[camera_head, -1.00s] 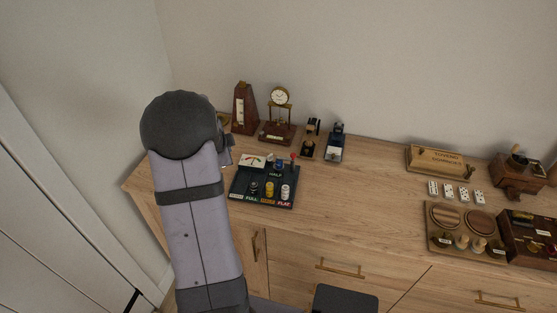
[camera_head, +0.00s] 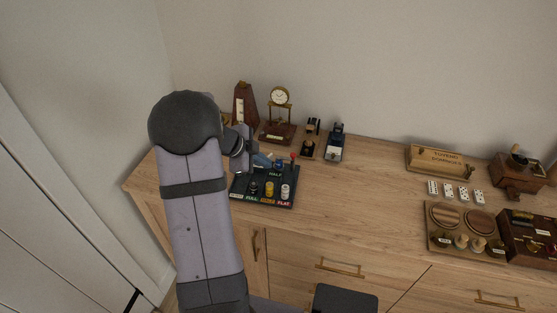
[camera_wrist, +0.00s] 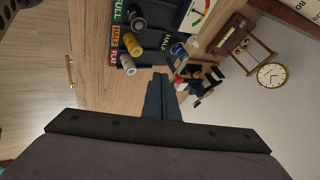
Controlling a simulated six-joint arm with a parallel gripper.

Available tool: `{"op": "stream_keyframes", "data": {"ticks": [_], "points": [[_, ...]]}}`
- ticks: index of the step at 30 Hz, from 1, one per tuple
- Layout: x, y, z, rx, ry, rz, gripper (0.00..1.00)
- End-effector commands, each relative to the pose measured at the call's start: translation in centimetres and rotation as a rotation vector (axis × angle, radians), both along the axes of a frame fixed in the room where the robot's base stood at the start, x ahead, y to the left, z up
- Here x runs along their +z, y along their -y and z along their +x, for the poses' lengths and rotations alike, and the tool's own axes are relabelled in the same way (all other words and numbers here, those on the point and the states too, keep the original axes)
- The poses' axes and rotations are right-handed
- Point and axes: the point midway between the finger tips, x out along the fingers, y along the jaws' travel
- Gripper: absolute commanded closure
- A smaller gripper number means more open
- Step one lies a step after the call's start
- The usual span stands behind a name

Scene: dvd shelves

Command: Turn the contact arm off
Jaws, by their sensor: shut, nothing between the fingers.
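A dark tester board (camera_head: 262,199) lies on the cabinet top, with a HALF label, a FULL-to-FLAT strip and several small upright cells. At its back right stands a thin lever with a red tip (camera_head: 293,156); I cannot tell for sure that this is the contact arm. A blue knob (camera_head: 279,165) sits to its left. My gripper (camera_head: 266,160) is shut and empty above the back of the board, hiding much of its gauge. In the wrist view, my blue-grey fingers (camera_wrist: 160,82) are together, pointing toward the board's edge, with its gauge (camera_wrist: 200,12) beyond.
A metronome (camera_head: 244,108) and a brass clock (camera_head: 279,98) stand behind the board. Two small devices (camera_head: 310,140) (camera_head: 335,145) stand to the right of the clock. Bare wood (camera_head: 365,190) lies right of the board. Dominoes (camera_head: 448,190) and wooden boxes are farther right.

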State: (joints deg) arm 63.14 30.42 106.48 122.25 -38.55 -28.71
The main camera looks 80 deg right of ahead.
Motion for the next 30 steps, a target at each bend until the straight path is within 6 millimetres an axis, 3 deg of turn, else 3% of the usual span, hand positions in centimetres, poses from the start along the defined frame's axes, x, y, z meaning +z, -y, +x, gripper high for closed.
{"op": "stream_keyframes", "data": {"ticks": [13, 21, 30], "points": [[-6.7, 4.0, -2.9, -0.003, -0.001, 0.004, 1.00], [-6.2, 6.8, -2.5, -0.002, 0.001, 0.000, 1.00], [-6.3, 7.9, -2.4, -0.001, 0.000, 0.000, 1.00]]}}
